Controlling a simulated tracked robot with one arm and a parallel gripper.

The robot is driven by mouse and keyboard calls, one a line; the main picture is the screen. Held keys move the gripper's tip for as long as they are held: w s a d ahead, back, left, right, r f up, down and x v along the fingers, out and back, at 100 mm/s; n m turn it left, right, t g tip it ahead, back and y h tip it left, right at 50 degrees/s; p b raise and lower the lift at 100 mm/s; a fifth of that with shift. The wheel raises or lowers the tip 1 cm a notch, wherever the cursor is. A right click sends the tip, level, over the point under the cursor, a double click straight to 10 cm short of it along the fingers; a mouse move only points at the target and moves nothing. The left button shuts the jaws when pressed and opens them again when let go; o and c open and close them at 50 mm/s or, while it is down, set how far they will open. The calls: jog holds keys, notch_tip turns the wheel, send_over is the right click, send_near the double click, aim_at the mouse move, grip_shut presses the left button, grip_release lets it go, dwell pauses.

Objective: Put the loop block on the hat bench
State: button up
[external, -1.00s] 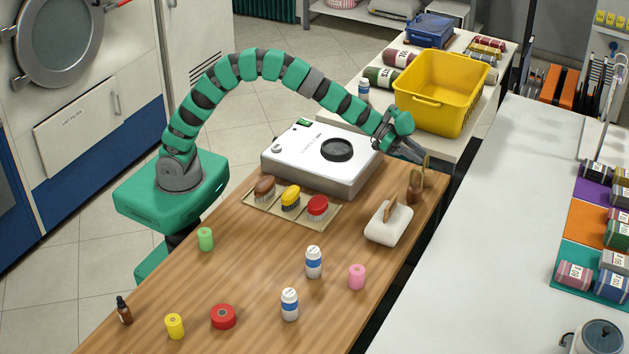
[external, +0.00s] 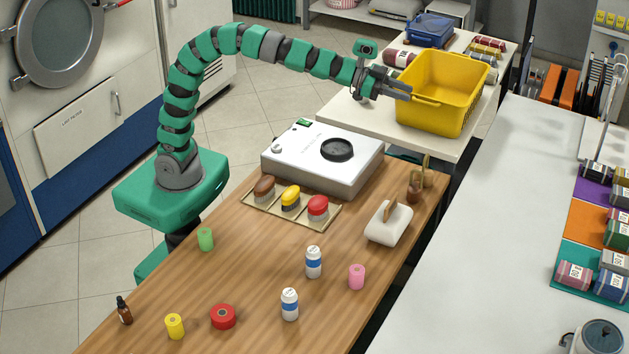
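A white block with rounded edges and an upright wooden piece (external: 389,222) sits at the right edge of the wooden table (external: 265,265); it looks like the loop block, but I cannot be sure. Which surface is the hat bench is not marked. A white box with a black disc (external: 322,158) stands at the table's back. My gripper (external: 408,91) is raised over the white table behind, beside the near left side of the yellow basket.
The yellow basket (external: 442,90) stands on the white table (external: 350,112), close to my fingers. A tray of brushes (external: 290,206), a brown upright item (external: 416,188), bottles (external: 314,262) and coloured rolls (external: 357,277) occupy the wooden table. The long white counter (external: 480,230) is mostly clear.

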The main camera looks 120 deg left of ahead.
jog(key=s+d+r, duration=0.7)
jog(key=s+r, duration=0.4)
jog(key=r, duration=0.2)
jog(key=s+d+r+h, duration=0.1)
jog(key=s+d+r, duration=0.2)
jog(key=s+d, duration=0.3)
jog(key=s+d+r+m+h, duration=0.1)
jog(key=s+d+r, duration=0.3)
jog(key=s, duration=0.5)
jog(key=shift+d+h, duration=0.6)
jog(key=shift+d, duration=0.35)
jog(key=shift+r+p, duration=0.4)
jog(key=shift+p, duration=0.05)
jog(key=shift+o, duration=0.3)
